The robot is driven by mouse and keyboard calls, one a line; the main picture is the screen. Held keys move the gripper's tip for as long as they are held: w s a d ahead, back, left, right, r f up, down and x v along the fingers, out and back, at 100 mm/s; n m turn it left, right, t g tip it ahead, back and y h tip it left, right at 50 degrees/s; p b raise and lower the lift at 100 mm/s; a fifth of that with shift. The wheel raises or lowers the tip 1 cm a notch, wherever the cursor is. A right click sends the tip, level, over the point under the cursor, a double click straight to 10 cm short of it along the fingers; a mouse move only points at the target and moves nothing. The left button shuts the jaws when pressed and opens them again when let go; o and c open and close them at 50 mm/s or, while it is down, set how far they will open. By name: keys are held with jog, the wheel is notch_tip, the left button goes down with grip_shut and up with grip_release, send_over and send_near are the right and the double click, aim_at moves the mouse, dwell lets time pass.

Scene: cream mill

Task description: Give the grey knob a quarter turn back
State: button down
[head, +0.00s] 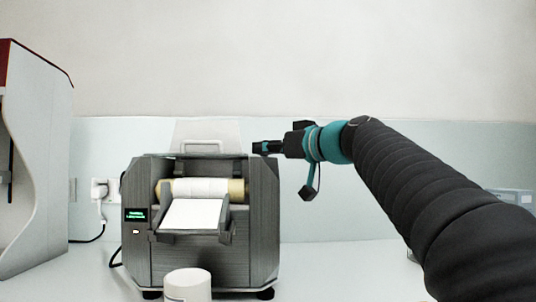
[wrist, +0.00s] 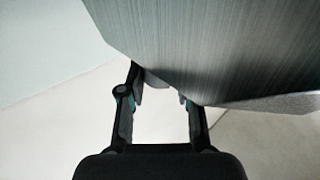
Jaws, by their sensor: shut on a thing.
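The machine (head: 262,215) is a grey brushed-metal unit with a paper roll and a small green display. My gripper (head: 260,147) reaches in from the right to its upper right edge. In the wrist view my gripper (wrist: 158,92) has its two fingers apart, with the tips at the brushed-metal housing (wrist: 215,45). A small pale grey piece, apparently the grey knob (wrist: 155,79), shows between the tips, and the fingers are closed on it. Most of the knob is hidden by the housing. I cannot make out the knob or its turn angle in the head view.
A white round container (head: 188,286) stands in front of the machine. A tall white and red unit (head: 35,170) stands at the left, with a wall socket (head: 103,190) and cable beside it. The counter (head: 340,270) right of the machine is clear.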

jog(key=shift+w+d+n+g+y, duration=0.15)
jog(key=shift+w+n+g+y, duration=0.05)
jog(key=shift+n+g+y, duration=0.65)
jog(key=n+g+y+p, duration=0.1)
jog(key=n+g+y, duration=0.1)
jog(key=g, duration=0.1)
jog(key=shift+w+r, duration=0.1)
jog(key=shift+r, duration=0.05)
jog(key=shift+w+n+g+y+p, duration=0.1)
jog(key=shift+n+g+y+p, duration=0.45)
jog(key=shift+n+g, duration=0.5)
jog(key=shift+n+g+y+p, duration=0.4)
jog(key=shift+n+g+p, duration=0.25)
jog(key=shift+g, duration=0.95)
jog(key=c, duration=1.1)
grip_release()
jog(key=shift+d, duration=0.1)
jog(key=d, duration=0.4)
jog(key=s+d, duration=0.1)
jog(key=d, duration=0.2)
jog(key=s+d, duration=0.1)
jog(key=d, duration=0.3)
jog(key=shift+s+d, duration=0.2)
jog(key=shift+d, duration=0.15)
